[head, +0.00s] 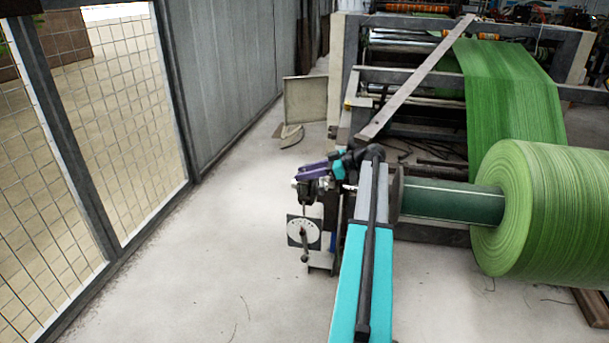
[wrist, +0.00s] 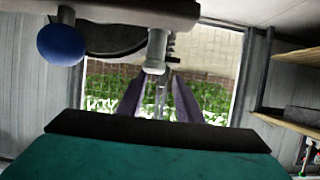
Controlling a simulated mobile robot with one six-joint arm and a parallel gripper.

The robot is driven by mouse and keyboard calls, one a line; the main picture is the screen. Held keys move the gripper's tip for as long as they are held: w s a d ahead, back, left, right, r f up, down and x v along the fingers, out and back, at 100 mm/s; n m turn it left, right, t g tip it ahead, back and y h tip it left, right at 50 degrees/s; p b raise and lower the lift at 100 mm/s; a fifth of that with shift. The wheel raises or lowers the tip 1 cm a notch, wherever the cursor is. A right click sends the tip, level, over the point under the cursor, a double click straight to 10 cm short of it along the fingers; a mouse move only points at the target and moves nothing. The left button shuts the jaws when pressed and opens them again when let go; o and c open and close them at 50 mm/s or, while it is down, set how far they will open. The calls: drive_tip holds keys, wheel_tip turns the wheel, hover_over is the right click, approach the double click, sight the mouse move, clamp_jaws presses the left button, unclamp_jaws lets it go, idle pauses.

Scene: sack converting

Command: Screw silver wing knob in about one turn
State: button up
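My gripper (head: 312,172) has purple fingers and is beside the small stand at the roll's near end. In the wrist view my gripper (wrist: 159,84) shows two purple fingers spread apart, with a visible gap between them. A silver, round-ended piece (wrist: 156,52), which may be the wing knob, hangs from a grey bar just above the fingertips in the picture. I cannot make out its wings or whether a finger touches it. A thin pale upright shape shows between the fingers. In the head view the knob cannot be told apart from the dark parts around my gripper.
A blue ball knob (wrist: 60,44) is left of the silver piece. A white dial plate (head: 303,232) is on the stand below my gripper. A large green roll (head: 545,205) is at right. A mesh fence (head: 115,110) stands at left, with clear floor (head: 215,245) between.

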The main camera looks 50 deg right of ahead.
drive_tip(key=shift+w+a+f, duration=0.2)
drive_tip(key=shift+w, duration=0.1)
clamp_jaws()
drive_tip(key=shift+d+r, duration=0.1)
drive_tip(key=shift+d, duration=0.25)
drive_tip(key=shift+a, duration=0.2)
drive_tip(key=shift+h, duration=0.3)
drive_tip(key=shift+a+m+t+h, duration=0.2)
drive_tip(key=shift+m+t+h, duration=0.1)
drive_tip(key=shift+m+h, duration=0.15)
drive_tip(key=shift+s+m, duration=0.1)
drive_tip(key=shift+m, duration=0.15)
